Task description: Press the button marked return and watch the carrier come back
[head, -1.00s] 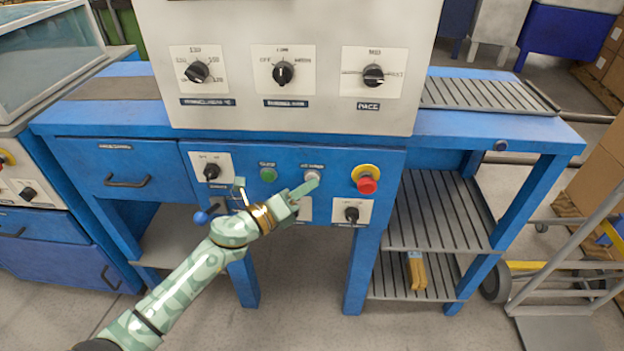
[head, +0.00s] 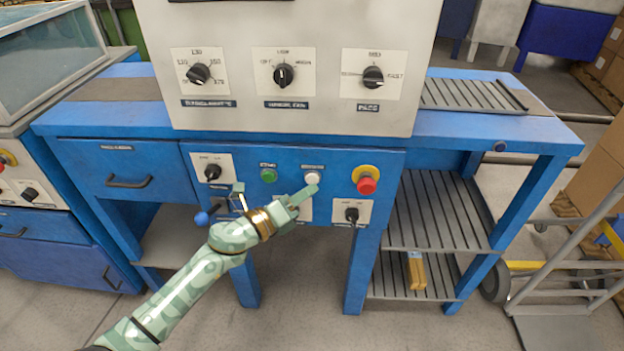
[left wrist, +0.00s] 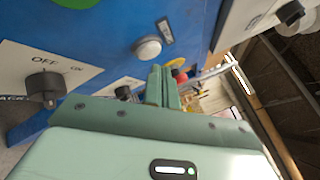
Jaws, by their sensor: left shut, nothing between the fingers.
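A round white button (head: 312,178) sits on the blue front panel, with a small label above it that is too blurred to read. It also shows in the left wrist view (left wrist: 149,49). My left gripper (head: 306,193) is shut and empty, its fingertips just below the white button and apart from it. In the left wrist view the closed fingers (left wrist: 162,86) are beside the button. A grey slatted plate (head: 465,95), which may be the carrier, lies on the bench top at the right. My right gripper is out of view.
A green button (head: 268,175) is left of the white one, and a red stop button (head: 366,185) on yellow is right of it. Knobs (head: 212,172) and a blue-balled lever (head: 202,218) are close to the arm. A brush (head: 415,270) lies on the lower shelf.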

